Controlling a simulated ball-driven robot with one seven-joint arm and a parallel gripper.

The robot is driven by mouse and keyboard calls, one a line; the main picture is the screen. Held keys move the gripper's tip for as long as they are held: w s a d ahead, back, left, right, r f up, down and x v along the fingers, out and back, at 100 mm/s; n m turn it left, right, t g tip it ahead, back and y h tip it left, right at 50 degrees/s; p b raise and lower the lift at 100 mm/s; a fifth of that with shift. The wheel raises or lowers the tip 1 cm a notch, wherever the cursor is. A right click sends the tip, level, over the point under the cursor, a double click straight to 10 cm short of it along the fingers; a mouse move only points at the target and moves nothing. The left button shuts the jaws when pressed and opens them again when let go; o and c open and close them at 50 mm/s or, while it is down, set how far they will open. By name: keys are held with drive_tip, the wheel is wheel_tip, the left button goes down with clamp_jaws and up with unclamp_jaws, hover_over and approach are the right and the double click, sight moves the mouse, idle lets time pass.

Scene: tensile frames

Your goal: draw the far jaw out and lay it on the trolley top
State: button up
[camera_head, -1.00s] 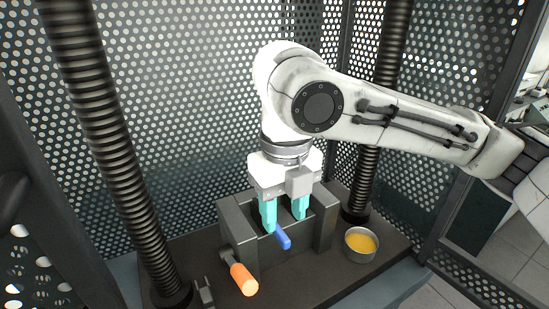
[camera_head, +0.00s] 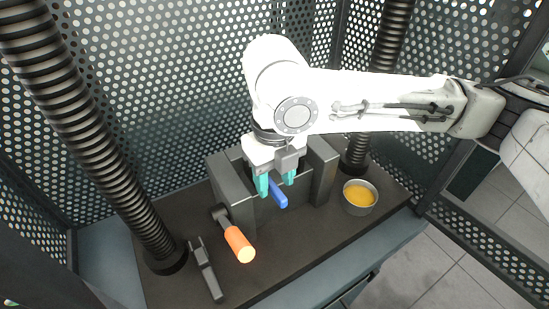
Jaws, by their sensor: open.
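A dark grey grip body (camera_head: 232,193) stands on the dark machine bed, with an open slot between its side walls. A blue handle (camera_head: 279,196) sticks out of the slot toward the front. My gripper (camera_head: 276,186) points down over the slot, its two teal fingers apart, one on each side of the blue handle. I cannot tell whether the fingers touch anything. The jaws inside the slot are mostly hidden by my gripper and the walls. No trolley top can be made out for certain.
An orange-handled tool (camera_head: 238,243) leans at the body's front left. A dark grey bar with a forked end (camera_head: 207,271) lies farther left. A metal bowl with yellow contents (camera_head: 360,197) stands at right. Black ribbed columns (camera_head: 95,130) and perforated mesh panels enclose the back.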

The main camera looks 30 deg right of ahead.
drive_tip(key=shift+f, duration=0.9)
clamp_jaws()
drive_tip(key=shift+s, duration=0.1)
drive_tip(key=s, duration=0.9)
drive_tip(key=shift+r+p, duration=0.15)
drive_tip(key=shift+p, duration=0.25)
idle(0.8)
